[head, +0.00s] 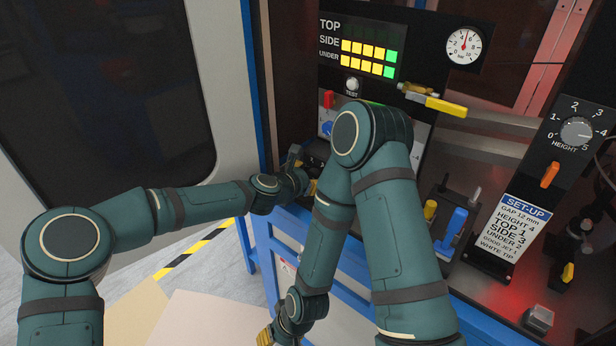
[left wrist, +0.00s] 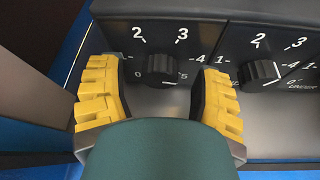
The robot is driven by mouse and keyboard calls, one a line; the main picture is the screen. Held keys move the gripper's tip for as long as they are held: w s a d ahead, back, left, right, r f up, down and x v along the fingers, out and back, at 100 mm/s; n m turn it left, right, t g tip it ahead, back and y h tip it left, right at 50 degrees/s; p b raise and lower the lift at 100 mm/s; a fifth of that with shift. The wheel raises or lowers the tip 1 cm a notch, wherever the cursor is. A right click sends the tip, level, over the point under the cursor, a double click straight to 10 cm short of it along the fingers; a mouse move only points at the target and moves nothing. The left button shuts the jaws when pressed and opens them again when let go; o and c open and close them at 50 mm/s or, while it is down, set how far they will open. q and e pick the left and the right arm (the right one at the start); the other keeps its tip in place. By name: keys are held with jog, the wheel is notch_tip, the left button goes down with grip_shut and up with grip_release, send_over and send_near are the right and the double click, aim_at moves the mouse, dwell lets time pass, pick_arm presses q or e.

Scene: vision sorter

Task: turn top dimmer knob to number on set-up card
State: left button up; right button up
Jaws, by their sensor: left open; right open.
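My left gripper (head: 309,186) is at the dark control panel in the head view, partly hidden by my right arm. In the left wrist view its yellow-padded fingers (left wrist: 163,75) are open on either side of a black dimmer knob (left wrist: 160,67), with gaps showing. This knob's pale mark points to the lower right, near 5; its name label is hidden. The white set-up card (head: 519,222) reads TOP 1, SIDE 3, UNDER 2. My right gripper (head: 265,337) is open low at the bottom edge.
The display (head: 362,50) shows lit bars for SIDE and UNDER; the TOP row is dark. A HEIGHT knob (head: 577,131), a gauge (head: 464,45), a yellow-handled lever (head: 445,106) and a blue lever (head: 452,228) stand to the right. My right arm crosses before the panel.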

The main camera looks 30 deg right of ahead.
pick_arm(q)
jog(key=v, duration=1.2)
